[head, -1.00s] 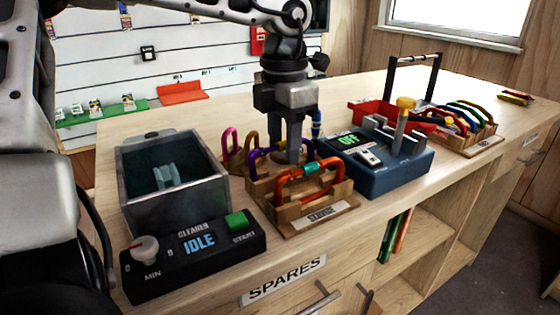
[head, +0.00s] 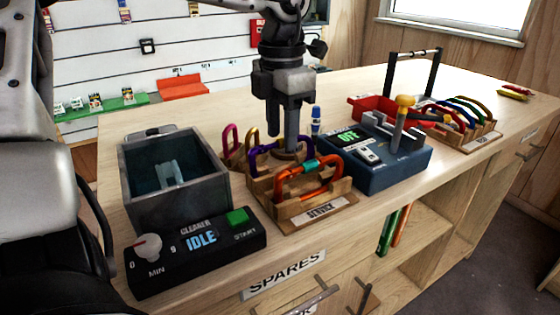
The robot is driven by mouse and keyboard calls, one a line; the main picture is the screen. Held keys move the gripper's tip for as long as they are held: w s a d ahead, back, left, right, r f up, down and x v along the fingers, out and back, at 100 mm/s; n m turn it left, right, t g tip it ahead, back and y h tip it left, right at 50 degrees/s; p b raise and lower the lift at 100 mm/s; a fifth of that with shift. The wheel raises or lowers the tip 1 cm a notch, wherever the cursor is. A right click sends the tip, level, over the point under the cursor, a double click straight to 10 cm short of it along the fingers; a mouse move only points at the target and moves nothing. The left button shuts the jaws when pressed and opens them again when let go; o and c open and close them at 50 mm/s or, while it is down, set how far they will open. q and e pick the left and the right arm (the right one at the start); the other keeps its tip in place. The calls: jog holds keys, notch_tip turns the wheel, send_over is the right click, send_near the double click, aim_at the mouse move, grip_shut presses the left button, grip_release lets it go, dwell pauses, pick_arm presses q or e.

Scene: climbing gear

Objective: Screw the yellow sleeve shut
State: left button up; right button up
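The service rack (head: 318,212) is a wooden block holding an orange carabiner (head: 326,188) with a teal sleeve at the front. A purple carabiner (head: 258,152) stands behind it. I cannot make out a yellow sleeve clearly; one on the purple carabiner may be hidden by my fingers. A gold carabiner (head: 243,148) and a pink one (head: 228,137) stand further left. My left gripper (head: 288,148) points straight down, its fingertips at the right part of the purple carabiner. From this side I cannot tell whether the fingers are closed on anything. My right gripper is out of view.
A grey cleaner tank (head: 215,190) with a black control box (head: 195,255) reading IDLE stands left. A blue device (head: 385,178) with a yellow-knobbed lever (head: 403,115) stands right. A blue-and-white bottle (head: 316,122) is behind the rack. Another carabiner rack (head: 478,140) is far right.

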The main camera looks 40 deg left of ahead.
pick_arm(q)
jog(key=shift+w+a, duration=0.1)
jog(key=shift+a, duration=0.25)
jog(key=shift+f, duration=0.2)
jog(key=shift+f+b, duration=1.15)
jog(key=shift+f, duration=0.1)
jog(key=shift+d+b, duration=0.3)
jog(key=shift+d, duration=0.3)
jog(key=shift+s+d, duration=0.15)
jog(key=shift+s, duration=0.05)
